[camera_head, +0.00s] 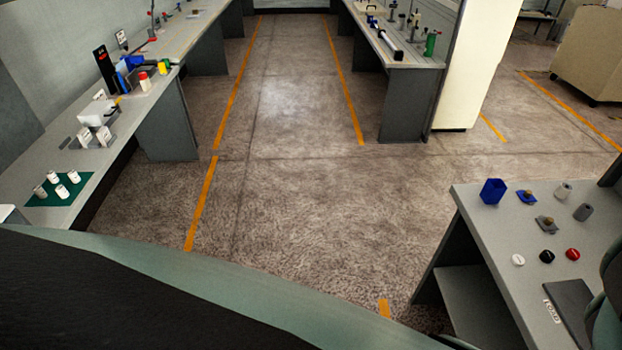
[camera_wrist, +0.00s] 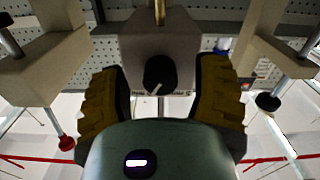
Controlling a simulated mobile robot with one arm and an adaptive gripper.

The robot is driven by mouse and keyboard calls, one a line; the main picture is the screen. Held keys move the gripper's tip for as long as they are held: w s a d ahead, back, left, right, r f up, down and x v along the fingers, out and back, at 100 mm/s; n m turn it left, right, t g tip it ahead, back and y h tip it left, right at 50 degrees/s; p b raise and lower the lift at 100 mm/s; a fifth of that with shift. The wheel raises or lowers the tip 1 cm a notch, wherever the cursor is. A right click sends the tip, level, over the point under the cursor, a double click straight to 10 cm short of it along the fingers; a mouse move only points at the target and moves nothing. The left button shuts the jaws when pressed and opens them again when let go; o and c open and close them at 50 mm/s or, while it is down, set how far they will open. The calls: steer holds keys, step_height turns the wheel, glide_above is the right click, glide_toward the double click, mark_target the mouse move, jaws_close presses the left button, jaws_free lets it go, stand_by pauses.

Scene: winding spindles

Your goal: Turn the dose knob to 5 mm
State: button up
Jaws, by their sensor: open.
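In the wrist view a round black knob (camera_wrist: 158,72) with a white pointer line sits on the face of a grey-beige block (camera_wrist: 183,43). The pointer line slants toward the lower left in the picture. My gripper (camera_wrist: 160,93) is open, with one yellow-and-black finger on each side of the knob. A gap shows between the knob and each finger, and nothing is held. Neither the knob nor my gripper can be made out in the head view.
Similar blocks with metal rods stand left (camera_wrist: 40,68) and right (camera_wrist: 278,55) in the wrist view, before a perforated panel (camera_wrist: 218,20). The head view shows a left bench (camera_head: 55,225), a right table (camera_head: 490,225) with small parts, and open floor (camera_head: 290,180) between them.

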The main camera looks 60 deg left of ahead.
steer(key=shift+w+d, duration=0.15)
steer(key=shift+o, duration=0.4)
jaws_close()
